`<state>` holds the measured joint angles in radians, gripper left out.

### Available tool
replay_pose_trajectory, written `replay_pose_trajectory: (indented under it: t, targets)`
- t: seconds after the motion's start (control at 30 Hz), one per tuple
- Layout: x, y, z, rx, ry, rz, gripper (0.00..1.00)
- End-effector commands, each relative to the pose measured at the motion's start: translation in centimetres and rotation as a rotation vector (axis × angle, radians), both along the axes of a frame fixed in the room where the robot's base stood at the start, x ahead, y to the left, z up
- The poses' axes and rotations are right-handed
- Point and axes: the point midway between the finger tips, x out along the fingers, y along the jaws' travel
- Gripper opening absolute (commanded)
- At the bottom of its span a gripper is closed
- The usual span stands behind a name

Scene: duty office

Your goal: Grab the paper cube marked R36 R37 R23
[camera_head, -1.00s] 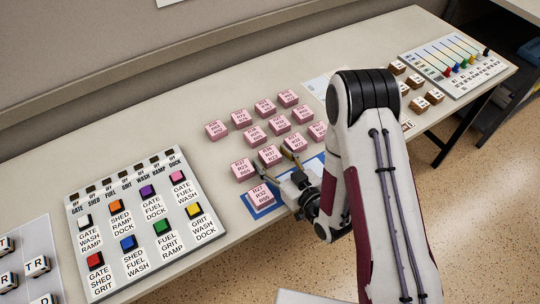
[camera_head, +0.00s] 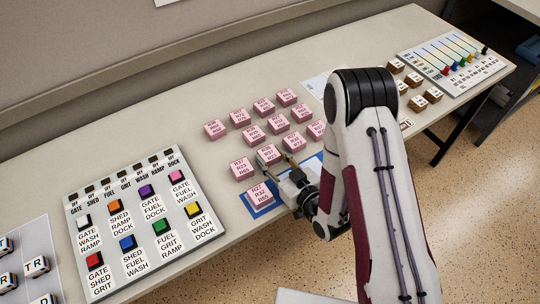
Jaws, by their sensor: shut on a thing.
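Several pink paper cubes stand in rows on the desk, each with small dark print on top. My gripper (camera_head: 277,160) reaches in from the right, its fingers closed on one pink cube (camera_head: 267,153) in the row nearest the front. The print on this cube is too small to read surely, so I cannot confirm R36 R37 R23. Its right side is partly hidden by the fingers. A neighbouring cube (camera_head: 242,168) is just left of it. Another cube (camera_head: 260,194) sits at the front, on a blue mat (camera_head: 264,208). I cannot tell whether the held cube is off the desk.
A panel of coloured buttons (camera_head: 142,222) lies to the left. Brown blocks (camera_head: 414,80) and a slider board (camera_head: 452,62) are at the far right. Other pink cubes (camera_head: 278,123) stand close behind the held one. The desk (camera_head: 170,130) behind the button panel is clear.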

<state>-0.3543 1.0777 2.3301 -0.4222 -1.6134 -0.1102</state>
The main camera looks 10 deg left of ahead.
Motion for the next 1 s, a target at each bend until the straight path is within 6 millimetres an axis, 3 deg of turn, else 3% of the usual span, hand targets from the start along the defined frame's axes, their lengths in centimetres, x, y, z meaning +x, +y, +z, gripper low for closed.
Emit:
replay_pose_trajectory:
  t: [0.47,1.0]
  targets:
    - [0.0,0.0,1.6,0.000,-0.001,0.000,0.14]
    - [0.0,0.0,7.1,0.001,-0.003,0.000,0.14]
